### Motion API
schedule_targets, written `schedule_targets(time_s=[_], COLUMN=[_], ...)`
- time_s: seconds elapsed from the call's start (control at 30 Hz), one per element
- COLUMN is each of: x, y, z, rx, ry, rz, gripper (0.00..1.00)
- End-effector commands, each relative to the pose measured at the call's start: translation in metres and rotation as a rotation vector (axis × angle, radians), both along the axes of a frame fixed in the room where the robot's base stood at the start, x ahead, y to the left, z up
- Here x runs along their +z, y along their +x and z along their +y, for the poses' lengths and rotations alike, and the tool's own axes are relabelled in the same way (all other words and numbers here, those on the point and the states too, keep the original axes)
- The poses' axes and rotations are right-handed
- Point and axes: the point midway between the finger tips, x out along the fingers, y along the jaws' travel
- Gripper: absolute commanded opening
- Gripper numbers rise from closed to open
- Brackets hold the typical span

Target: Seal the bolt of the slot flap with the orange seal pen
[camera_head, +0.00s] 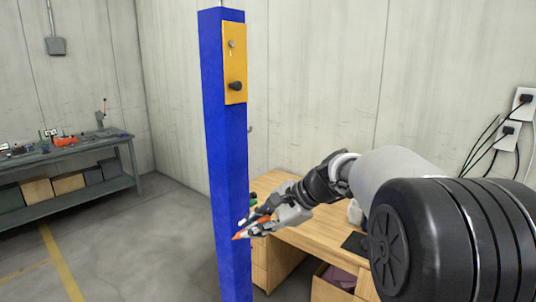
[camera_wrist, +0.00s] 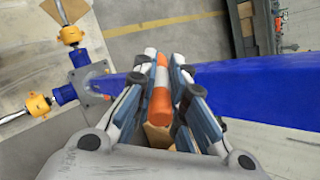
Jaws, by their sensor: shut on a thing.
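My gripper (camera_head: 258,226) is shut on the orange seal pen (camera_head: 240,236), low beside the blue column. In the wrist view the pen (camera_wrist: 160,103), orange with a white band, sits between the fingers (camera_wrist: 163,68). In the head view a yellow plate (camera_head: 236,66) is fixed high on the column, well above my gripper. It carries a small grey round fitting (camera_head: 231,44) near its top and a dark knob (camera_head: 235,86) lower down. I cannot tell which of these is the bolt of the slot flap. The plate's face is not recognisable in the wrist view.
The blue column (camera_head: 222,150) stands upright; it also crosses the wrist view (camera_wrist: 260,88). A wooden desk (camera_head: 315,235) stands behind my gripper. A grey workbench (camera_head: 70,145) is at far left. Yellow fittings (camera_wrist: 70,35) show in the wrist view. Floor left of the column is clear.

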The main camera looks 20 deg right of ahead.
Motion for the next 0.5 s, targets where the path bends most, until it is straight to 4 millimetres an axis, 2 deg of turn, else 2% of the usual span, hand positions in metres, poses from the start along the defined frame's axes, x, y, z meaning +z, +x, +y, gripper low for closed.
schedule_targets(time_s=[0.03, 0.27, 0.4, 0.5], x=[0.037, 0.174, 0.257, 0.311], y=[0.003, 0.014, 0.011, 0.004], z=[-0.001, -0.008, -0.014, -0.019], rx=[-0.085, -0.409, -0.531, -0.588], ry=[0.053, 0.259, 0.341, 0.386], rz=[-0.045, -0.267, -0.397, -0.473], gripper=[0.0, 0.0, 0.0, 0.0])
